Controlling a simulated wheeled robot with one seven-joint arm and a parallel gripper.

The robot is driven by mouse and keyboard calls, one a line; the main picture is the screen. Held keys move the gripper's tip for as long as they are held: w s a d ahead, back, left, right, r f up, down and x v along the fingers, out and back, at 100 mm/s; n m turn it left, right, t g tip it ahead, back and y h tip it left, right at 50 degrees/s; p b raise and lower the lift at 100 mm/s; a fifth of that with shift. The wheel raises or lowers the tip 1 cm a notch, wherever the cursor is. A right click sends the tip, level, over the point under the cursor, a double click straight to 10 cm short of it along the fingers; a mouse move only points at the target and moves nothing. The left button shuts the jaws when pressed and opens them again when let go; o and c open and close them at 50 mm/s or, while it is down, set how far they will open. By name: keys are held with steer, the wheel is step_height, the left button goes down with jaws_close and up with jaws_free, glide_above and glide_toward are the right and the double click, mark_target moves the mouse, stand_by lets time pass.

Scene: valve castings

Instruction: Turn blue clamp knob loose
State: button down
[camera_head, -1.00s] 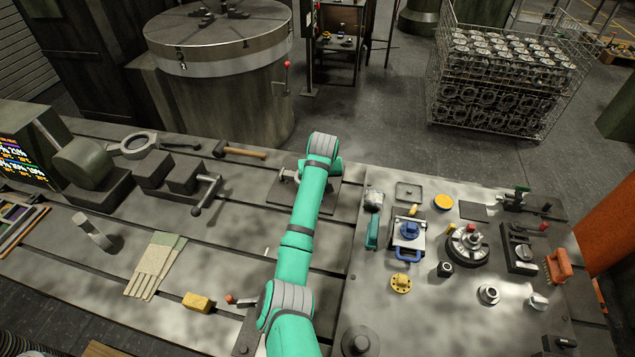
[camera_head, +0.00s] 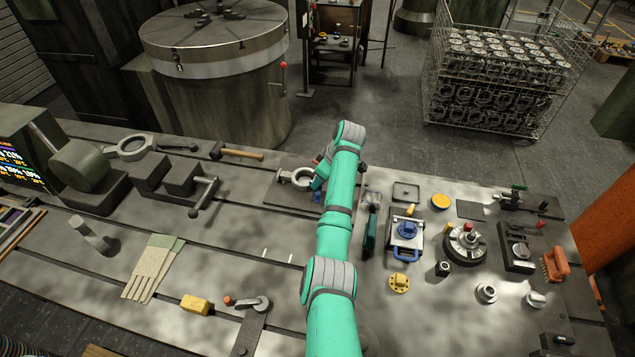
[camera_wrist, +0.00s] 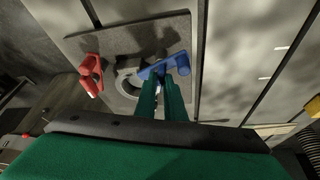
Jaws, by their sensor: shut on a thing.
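The blue clamp knob (camera_wrist: 181,62) shows in the wrist view as a winged blue piece at the top centre, beside a grey ring-shaped casting (camera_wrist: 126,82) on a flat plate. My gripper (camera_wrist: 162,78) has its two green fingers at the blue knob, shut on it; the fingertips hide part of it. A red clamp knob (camera_wrist: 92,74) stands on the other side of the casting, apart from the gripper. In the head view a bit of blue (camera_head: 317,197) shows below my wrist, and the casting (camera_head: 298,178) is partly uncovered; my arm hides much of the rest.
To the left lie a hammer (camera_head: 238,154), gloves (camera_head: 155,265) and a yellow block (camera_head: 195,304). The bench's middle left is mostly clear.

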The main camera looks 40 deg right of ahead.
steer(key=shift+d+n+g+y, duration=0.15)
steer(key=shift+n+g+y, duration=0.15)
steer(key=shift+n, duration=0.9)
steer(key=c, duration=1.8)
jaws_free()
steer(key=shift+c, duration=0.2)
steer(key=v, duration=1)
steer(key=shift+s+r, duration=0.15)
steer(key=shift+r, duration=0.2)
steer(key=shift+d, duration=0.15)
